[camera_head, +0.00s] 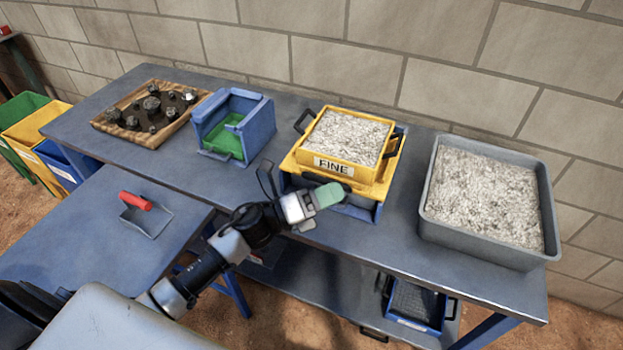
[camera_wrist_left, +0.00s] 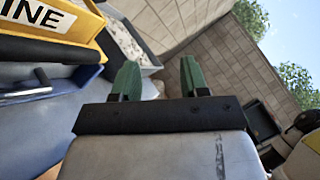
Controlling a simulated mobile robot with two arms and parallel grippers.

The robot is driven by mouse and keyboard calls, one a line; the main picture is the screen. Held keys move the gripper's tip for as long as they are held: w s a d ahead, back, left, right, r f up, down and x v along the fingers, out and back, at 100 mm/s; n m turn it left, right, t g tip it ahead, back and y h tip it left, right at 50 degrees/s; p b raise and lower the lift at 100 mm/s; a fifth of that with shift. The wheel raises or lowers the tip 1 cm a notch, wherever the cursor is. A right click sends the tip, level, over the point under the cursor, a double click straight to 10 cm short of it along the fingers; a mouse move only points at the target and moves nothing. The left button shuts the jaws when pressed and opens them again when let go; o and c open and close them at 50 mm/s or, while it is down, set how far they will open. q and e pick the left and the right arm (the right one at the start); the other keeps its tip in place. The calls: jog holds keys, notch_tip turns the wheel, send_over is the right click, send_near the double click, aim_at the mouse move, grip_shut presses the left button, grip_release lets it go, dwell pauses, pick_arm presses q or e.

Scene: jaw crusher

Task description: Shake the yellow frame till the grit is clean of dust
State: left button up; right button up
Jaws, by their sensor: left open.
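The yellow frame (camera_head: 365,172), marked FINE, sits on a blue base (camera_head: 362,211) on the table and holds a bed of pale grey grit (camera_head: 345,138). It has dark handles at its left and right sides. My left gripper (camera_head: 328,195) is in front of the frame's near side, apart from its handles as far as I can tell. In the left wrist view the left gripper (camera_wrist_left: 157,78) has its two green fingers spread with nothing between them, and the yellow frame (camera_wrist_left: 55,22) shows at upper left. My right gripper is not in view.
A grey tray (camera_head: 432,215) of pale grit stands right of the frame. A blue box (camera_head: 255,128) with a green inside and a wooden tray (camera_head: 98,128) of dark rocks stand to the left. A red-handled scoop (camera_head: 135,201) lies on the lower left table. A blue sieve (camera_head: 415,305) sits below.

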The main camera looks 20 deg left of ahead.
pick_arm(q)
jog(key=d+r+m+g+h+p, duration=0.1)
jog(key=d+r+m+g, duration=0.3)
jog(key=m+g, duration=0.5)
jog(key=m+g+y+p, duration=0.2)
jog(key=m+y+p, duration=0.2)
jog(key=m+y, duration=0.75)
send_near(321, 178)
jog(key=shift+n+y, duration=0.25)
jog(key=shift+y, duration=0.2)
jog(key=p+x, duration=0.1)
jog(key=x, duration=0.5)
jog(key=p+x, duration=0.1)
jog(key=x, duration=0.2)
jog(key=shift+d+r+p, duration=0.15)
jog(key=shift+d+p, duration=0.15)
jog(key=shift+d, duration=0.05)
grip_shut()
